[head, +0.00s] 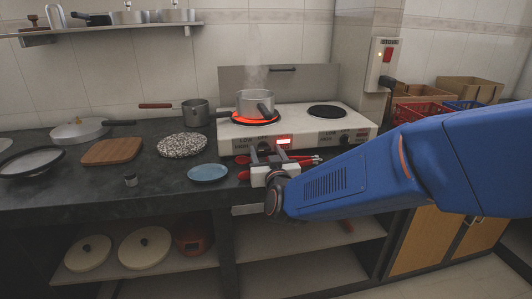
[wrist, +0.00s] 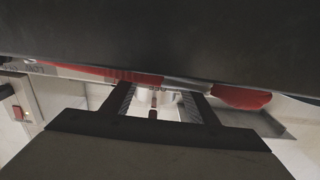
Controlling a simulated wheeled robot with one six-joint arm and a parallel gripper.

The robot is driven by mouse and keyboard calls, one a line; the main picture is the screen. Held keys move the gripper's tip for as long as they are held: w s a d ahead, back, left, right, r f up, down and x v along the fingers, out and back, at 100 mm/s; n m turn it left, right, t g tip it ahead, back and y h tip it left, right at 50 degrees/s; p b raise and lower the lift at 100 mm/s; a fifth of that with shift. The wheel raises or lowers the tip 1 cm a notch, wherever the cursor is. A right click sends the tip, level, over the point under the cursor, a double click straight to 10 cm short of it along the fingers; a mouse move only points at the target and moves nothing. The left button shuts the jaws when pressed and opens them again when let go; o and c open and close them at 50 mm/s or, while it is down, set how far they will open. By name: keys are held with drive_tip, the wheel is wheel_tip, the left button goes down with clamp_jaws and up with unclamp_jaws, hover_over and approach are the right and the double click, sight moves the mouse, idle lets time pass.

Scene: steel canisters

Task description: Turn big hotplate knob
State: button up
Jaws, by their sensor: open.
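The white hotplate (head: 300,146) stands on the dark counter with two burners. Its left burner (head: 255,120) glows red under a steaming steel pot (head: 256,103). A dark knob (head: 344,140) shows on the right of its front panel, and a lit red switch (head: 284,142) near the middle. My gripper (head: 268,152) is open at the left part of the front panel, its fingers spread and pointing at the panel. They cover much of the left knob area, so I cannot tell whether they touch a knob. In the wrist view, my gripper (wrist: 165,98) is open with pale, blurred shapes between the fingers.
Red-handled utensils (head: 305,160) lie along the hotplate's front, close to my gripper. A blue plate (head: 208,172), a speckled round mat (head: 182,145) and a steel pan (head: 196,112) are to the left. A wall switch box (head: 383,64) is at right.

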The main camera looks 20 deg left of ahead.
drive_tip(key=shift+c, duration=0.3)
drive_tip(key=c, duration=1)
drive_tip(key=shift+m, duration=0.8)
drive_tip(key=o, duration=1.1)
drive_tip(key=shift+c, duration=0.2)
drive_tip(key=shift+s, duration=0.1)
drive_tip(key=v, duration=1.7)
